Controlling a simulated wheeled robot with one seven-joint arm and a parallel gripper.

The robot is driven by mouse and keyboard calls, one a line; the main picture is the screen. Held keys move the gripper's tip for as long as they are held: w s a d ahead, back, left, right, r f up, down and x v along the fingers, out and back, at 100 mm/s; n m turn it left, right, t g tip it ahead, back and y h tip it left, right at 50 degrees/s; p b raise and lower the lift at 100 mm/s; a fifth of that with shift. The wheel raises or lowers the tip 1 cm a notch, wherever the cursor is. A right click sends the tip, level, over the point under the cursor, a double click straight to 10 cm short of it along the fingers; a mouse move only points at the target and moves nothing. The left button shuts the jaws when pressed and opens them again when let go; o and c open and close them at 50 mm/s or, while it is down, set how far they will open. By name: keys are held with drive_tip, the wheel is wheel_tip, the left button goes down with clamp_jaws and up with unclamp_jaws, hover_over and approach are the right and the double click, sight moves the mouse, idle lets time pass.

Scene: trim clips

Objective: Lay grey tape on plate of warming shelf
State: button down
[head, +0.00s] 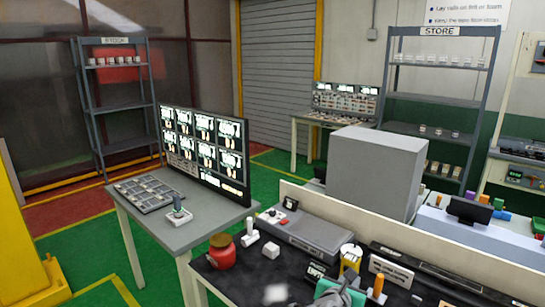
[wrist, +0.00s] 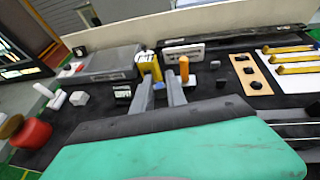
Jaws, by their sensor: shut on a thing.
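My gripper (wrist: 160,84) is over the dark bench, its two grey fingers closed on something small. What they hold is too small and hidden to make out clearly; it fits the grey tape, and I see no other grey tape. In the head view my gripper is at the bottom edge, partly cut off. A low grey unit with a flat top (head: 312,231), seemingly the warming shelf, stands at the back of the bench. It also shows in the wrist view (wrist: 108,62), ahead and left of my fingers. Its plate is not clear.
A yellow cylinder (head: 350,258) and an orange-handled tool (head: 378,286) stand close beyond my fingers. A red jar (head: 222,252) and a white block (head: 271,250) stand to the left. A low cream wall (head: 400,250) runs behind the bench.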

drive_tip(key=s+a+n+t+y, duration=0.2)
drive_tip(key=a+n+y, duration=0.2)
drive_tip(key=a, duration=0.6)
drive_tip(key=w+d+r+m+g+h+p, duration=0.1)
drive_tip(key=w+d+m+g+h, duration=0.15)
drive_tip(key=d, duration=0.65)
drive_tip(key=w+d+m+g+h, duration=0.2)
drive_tip(key=d+m+h, duration=0.2)
drive_tip(key=d, duration=0.6)
drive_tip(key=s+d+f+m+g+h+p, duration=0.1)
drive_tip(key=s+d+m+g, duration=0.15)
drive_tip(key=d, duration=0.65)
drive_tip(key=s+d+m+g+h, duration=0.15)
drive_tip(key=d+m+g, duration=0.25)
drive_tip(key=d, duration=0.5)
drive_tip(key=s+d+f+m+g+y, duration=0.1)
drive_tip(key=s+d+f+m+g, duration=0.2)
drive_tip(key=s+d, duration=0.4)
drive_tip(key=s+d+f+m+g+y+p, duration=0.1)
drive_tip(key=s+d+f+m+g, duration=0.3)
drive_tip(key=s+d, duration=0.3)
drive_tip(key=s+d+f+m+g+y, duration=0.1)
drive_tip(key=s+d+f+m+g, duration=0.2)
drive_tip(key=s+d, duration=0.4)
drive_tip(key=s+m+g, duration=0.1)
drive_tip(key=s, duration=0.4)
drive_tip(key=shift+d+f+g+p, duration=0.15)
drive_tip(key=shift+d+g+p, duration=0.15)
drive_tip(key=shift+d+p, duration=0.1)
